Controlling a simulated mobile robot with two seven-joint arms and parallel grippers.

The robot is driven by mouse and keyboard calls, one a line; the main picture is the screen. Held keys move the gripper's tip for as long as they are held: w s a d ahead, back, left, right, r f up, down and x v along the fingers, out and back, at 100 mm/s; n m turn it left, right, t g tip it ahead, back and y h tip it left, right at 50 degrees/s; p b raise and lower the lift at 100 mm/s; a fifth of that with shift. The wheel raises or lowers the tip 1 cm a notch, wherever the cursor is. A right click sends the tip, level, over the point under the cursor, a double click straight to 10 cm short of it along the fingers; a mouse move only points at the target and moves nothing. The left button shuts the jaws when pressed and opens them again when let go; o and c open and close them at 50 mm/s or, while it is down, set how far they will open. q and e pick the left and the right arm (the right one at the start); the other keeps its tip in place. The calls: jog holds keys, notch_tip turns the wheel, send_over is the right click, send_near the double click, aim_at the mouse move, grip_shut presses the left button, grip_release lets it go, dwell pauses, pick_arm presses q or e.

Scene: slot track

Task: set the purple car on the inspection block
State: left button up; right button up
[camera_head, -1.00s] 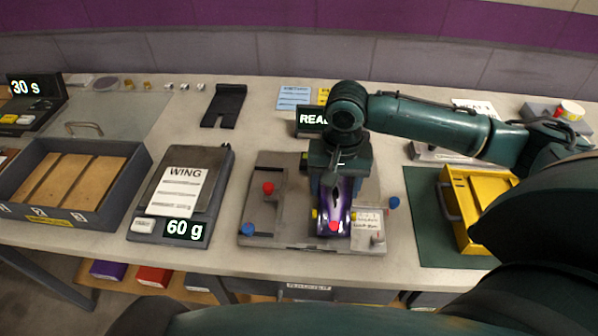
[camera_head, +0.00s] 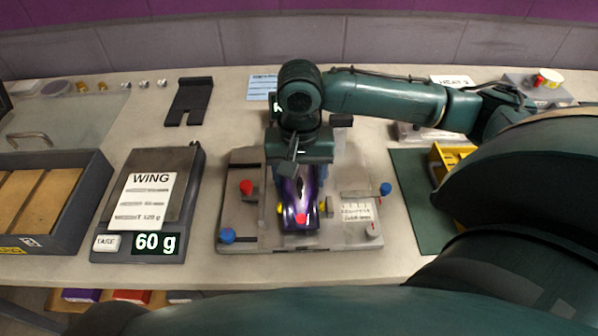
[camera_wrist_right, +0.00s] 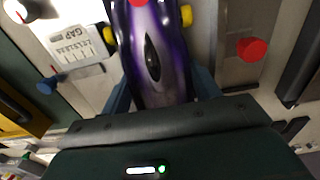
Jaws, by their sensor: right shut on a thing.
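The purple car (camera_head: 299,207) is at the middle of the grey fixture plate (camera_head: 265,243) in the head view, its red-tipped nose toward me. My right gripper (camera_head: 298,180) is above it from the rear and is shut on the car. In the right wrist view the car (camera_wrist_right: 152,50) lies between the two blue fingers. Whether the car touches the plate or hangs just over it I cannot tell. No part is labelled as the inspection block; the plate carries a red knob (camera_head: 246,187), blue knobs and a "GAP" card (camera_head: 357,209). My left gripper is not in view.
A scale (camera_head: 140,248) reading 60 g with a "WING" card stands left of the plate. A grey crate (camera_head: 84,211) with wooden boards is further left. A green mat (camera_head: 412,190) and a yellow box (camera_head: 447,157) lie to the right, partly behind my arm.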

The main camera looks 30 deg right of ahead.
aim_at(299, 171)
jog(key=shift+f, duration=0.25)
jog(key=o, duration=0.8)
jog(key=shift+f, duration=0.15)
jog(key=shift+o, duration=1.4)
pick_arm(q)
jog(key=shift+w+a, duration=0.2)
pick_arm(e)
jog(key=shift+w+r+b, duration=0.1)
jog(key=shift+r+b, duration=0.3)
jog(key=shift+r, duration=0.1)
notch_tip(299, 171, up, 6)
jog(key=shift+f+p, duration=0.1)
jog(key=shift+p, duration=0.6)
pick_arm(q)
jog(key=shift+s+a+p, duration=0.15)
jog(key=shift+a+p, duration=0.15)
jog(key=shift+p, duration=0.05)
pick_arm(e)
notch_tip(299, 171, up, 6)
